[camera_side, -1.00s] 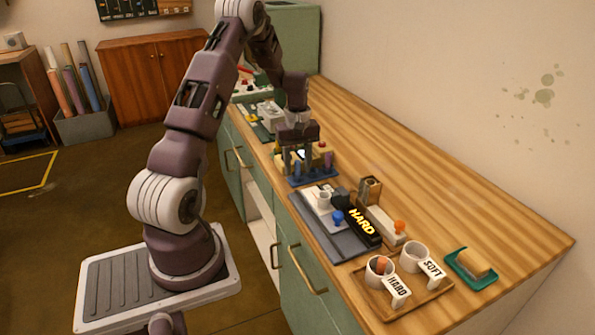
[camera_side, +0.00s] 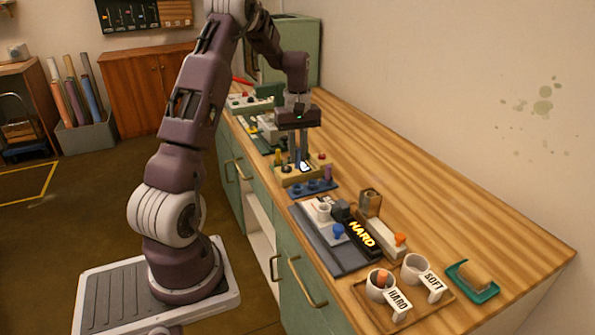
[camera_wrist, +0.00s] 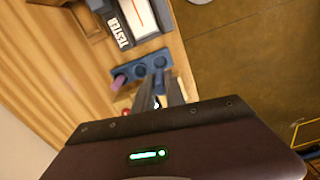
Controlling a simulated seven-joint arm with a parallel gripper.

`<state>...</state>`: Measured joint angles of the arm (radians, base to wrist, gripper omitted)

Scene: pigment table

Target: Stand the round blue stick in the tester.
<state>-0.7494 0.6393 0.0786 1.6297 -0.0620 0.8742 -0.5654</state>
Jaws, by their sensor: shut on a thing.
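In the wrist view my fingers (camera_wrist: 168,88) partly cover the rack (camera_wrist: 140,66). A purple stick (camera_side: 328,172) stands in the rack's right end; the other holes look empty. The tester (camera_side: 312,236), grey with a lit HARD sign (camera_side: 361,233), stands nearer the camera, apart from my gripper. Its TESTER label (camera_wrist: 124,29) shows in the wrist view.
A beige box (camera_side: 285,174) with coloured knobs stands behind the rack. A wooden tray (camera_side: 420,304) holds cups marked HARD and SOFT; an orange thing sits in the HARD cup. A green dish (camera_side: 478,288) is at the right. The counter along the wall is clear.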

